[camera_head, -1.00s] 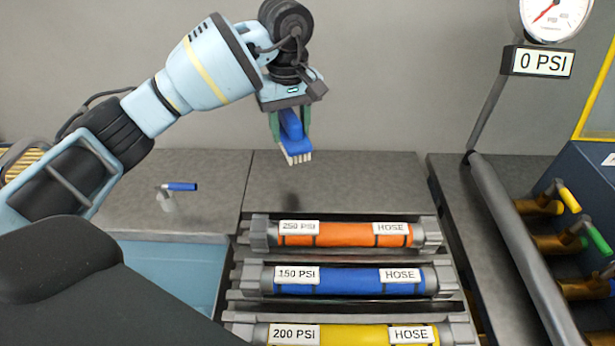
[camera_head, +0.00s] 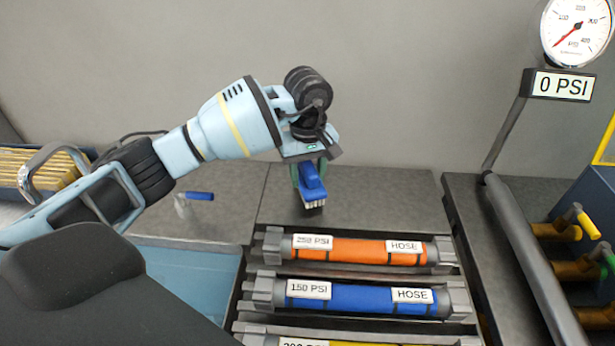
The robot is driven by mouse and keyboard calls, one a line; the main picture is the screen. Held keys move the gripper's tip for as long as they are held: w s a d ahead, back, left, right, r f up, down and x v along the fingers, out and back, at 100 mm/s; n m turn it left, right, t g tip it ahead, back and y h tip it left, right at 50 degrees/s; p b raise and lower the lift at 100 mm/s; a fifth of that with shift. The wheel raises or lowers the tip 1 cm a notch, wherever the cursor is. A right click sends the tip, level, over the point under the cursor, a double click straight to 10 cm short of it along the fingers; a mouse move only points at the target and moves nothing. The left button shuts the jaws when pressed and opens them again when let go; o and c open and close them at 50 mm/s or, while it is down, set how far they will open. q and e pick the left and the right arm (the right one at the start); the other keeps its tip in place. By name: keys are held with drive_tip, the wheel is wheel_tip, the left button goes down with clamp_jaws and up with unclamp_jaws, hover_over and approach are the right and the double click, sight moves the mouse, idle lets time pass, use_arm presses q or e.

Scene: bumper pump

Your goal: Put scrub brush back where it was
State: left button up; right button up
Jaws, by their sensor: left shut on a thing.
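The scrub brush (camera_head: 312,187) has a blue body and pale bristles pointing down. My left gripper (camera_head: 309,172) is shut on it from above, with green fingers on its sides. The brush is over the grey counter (camera_head: 390,195), behind the orange hose. I cannot tell whether the bristles touch the counter. My right gripper is not in view.
The orange hose (camera_head: 360,251) and blue hose (camera_head: 362,298) lie in a rack in front. A blue-handled valve (camera_head: 199,197) stands on the left counter. A gauge (camera_head: 577,30) and 0 PSI sign (camera_head: 563,86) rise at right. The counter right of the brush is clear.

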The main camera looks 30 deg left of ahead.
sight(308, 163)
use_arm(q)
drive_tip(key=shift+f, duration=0.7)
drive_tip(key=shift+f, duration=0.1)
drive_tip(key=shift+f, duration=0.15)
drive_tip(key=o, duration=1)
drive_tip(key=shift+o, duration=0.2)
drive_tip(key=shift+r, duration=0.2)
wheel_tip(308, 163, up, 12)
drive_tip(key=shift+r, duration=0.1)
